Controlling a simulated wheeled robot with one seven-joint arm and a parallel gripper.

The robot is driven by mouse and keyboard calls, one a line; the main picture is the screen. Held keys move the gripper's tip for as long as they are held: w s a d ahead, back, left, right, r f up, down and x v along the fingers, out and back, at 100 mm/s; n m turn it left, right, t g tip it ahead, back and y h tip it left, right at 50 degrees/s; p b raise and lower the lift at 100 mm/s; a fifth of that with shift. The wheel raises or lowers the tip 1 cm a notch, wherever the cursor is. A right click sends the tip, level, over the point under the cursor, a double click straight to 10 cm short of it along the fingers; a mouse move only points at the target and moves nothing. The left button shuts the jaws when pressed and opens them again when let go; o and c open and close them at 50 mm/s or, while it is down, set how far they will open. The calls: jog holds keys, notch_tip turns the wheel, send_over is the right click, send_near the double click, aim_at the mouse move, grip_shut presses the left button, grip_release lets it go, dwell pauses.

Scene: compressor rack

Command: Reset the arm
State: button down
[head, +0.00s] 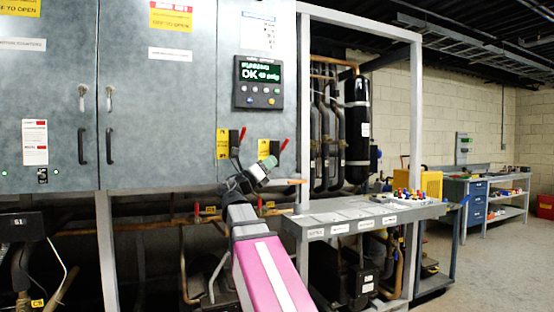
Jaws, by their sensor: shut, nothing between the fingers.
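My arm reaches up from the bottom middle, with a pink link and grey joints. Its end, my gripper (269,161), is in front of the lower edge of the grey cabinet (160,120). It looks small and partly merges with the dark parts behind it, but it is shut with nothing held. I cannot tell whether the gripper touches the right one. A lit control panel (259,83) reads OK.
A grey shelf (365,214) with labelled places juts out right of my arm. A black cylinder (357,130) and pipes stand behind the frame post (303,110). Floor at far right is clear.

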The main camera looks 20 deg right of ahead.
jog(key=shift+s+a+f, duration=0.15)
jog(key=shift+a, duration=0.15)
jog(key=w+d+f+m+g+y, duration=0.15)
jog(key=f+m+y, duration=0.4)
jog(key=f, duration=1.45)
jog(key=w+f+m+y, duration=0.2)
jog(key=f+m+y, duration=0.4)
jog(key=f, duration=1.3)
jog(key=s+a+f+m+g+y, duration=0.1)
jog(key=s+a+f+m+y, duration=0.3)
jog(key=f, duration=0.5)
jog(key=s+a+f+m+g+y, duration=0.2)
jog(key=s+a+f+m+y, duration=0.2)
jog(key=f, duration=0.6)
jog(key=s+a+f+m+g+y, duration=0.2)
jog(key=s+a+f+m+y, duration=0.2)
jog(key=f, duration=0.5)
jog(key=shift+s+f+m, duration=0.3)
jog(key=shift+s+m, duration=0.15)
jog(key=shift+m, duration=0.7)
